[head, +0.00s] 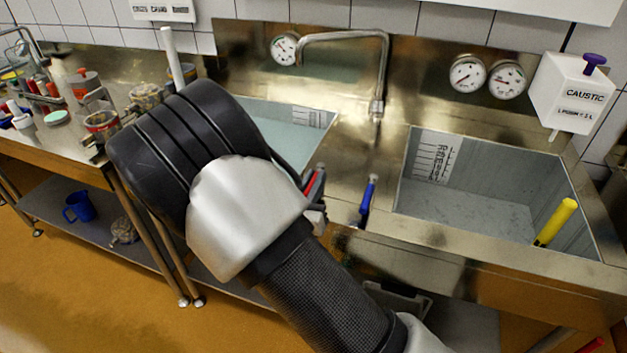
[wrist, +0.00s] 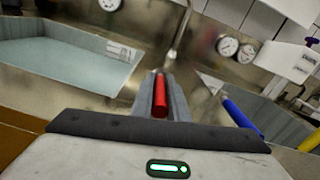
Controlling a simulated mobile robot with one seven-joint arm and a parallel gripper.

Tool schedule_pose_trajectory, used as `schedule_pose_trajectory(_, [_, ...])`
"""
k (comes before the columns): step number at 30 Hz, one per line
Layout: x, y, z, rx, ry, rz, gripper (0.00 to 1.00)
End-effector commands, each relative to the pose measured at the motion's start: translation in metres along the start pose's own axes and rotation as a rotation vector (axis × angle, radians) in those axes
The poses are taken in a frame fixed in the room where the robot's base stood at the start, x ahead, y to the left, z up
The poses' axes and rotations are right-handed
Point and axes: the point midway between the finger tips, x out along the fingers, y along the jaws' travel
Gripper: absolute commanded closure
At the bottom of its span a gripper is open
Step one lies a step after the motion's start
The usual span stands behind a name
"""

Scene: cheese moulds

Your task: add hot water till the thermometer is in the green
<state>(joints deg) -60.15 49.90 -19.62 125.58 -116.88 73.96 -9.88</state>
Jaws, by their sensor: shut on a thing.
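My gripper (head: 316,190) is at the front edge of the sink unit, mostly behind my arm in the head view. In the wrist view its fingers (wrist: 160,98) are shut around a red lever (wrist: 160,92). A blue lever (head: 368,195) stands to the right of it. The left basin (head: 330,121) holds pale bluish water (head: 265,118), with a level scale on its wall. A round dial (head: 285,48) is on the panel behind it, and two more dials (head: 467,74) (head: 507,79) are at the right. Their readings are too small to tell.
A bent tap (head: 377,85) stands behind the basins. The right basin (head: 405,205) looks empty of water, with a yellow-handled thing (head: 555,222) in it. A white caustic dispenser (head: 573,95) hangs at the right. A cluttered bench (head: 75,135) is at the left.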

Motion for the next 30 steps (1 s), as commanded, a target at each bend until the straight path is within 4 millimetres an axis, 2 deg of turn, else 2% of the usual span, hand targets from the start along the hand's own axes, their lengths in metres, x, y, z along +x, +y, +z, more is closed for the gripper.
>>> schedule_pose_trajectory(1, [-0.001, 0.001, -0.002, -0.005, 0.003, 0.003, 1.00])
schedule_pose_trajectory(2, [-0.001, 0.000, -0.002, -0.005, 0.003, 0.003, 0.81])
schedule_pose_trajectory(4, [-0.001, 0.000, -0.002, -0.004, 0.003, 0.003, 0.69])
schedule_pose_trajectory(5, [-0.001, 0.000, -0.002, -0.004, 0.003, 0.002, 0.68])
schedule_pose_trajectory(13, [-0.001, 0.000, -0.001, -0.002, 0.001, 0.001, 0.68])
schedule_pose_trajectory(17, [-0.009, 0.001, 0.000, -0.001, 0.001, 0.001, 0.68])
schedule_pose_trajectory(22, [-0.039, 0.001, 0.000, -0.002, 0.002, 0.005, 0.68])
schedule_pose_trajectory(30, [-0.107, 0.001, 0.000, -0.002, 0.001, 0.007, 0.68])
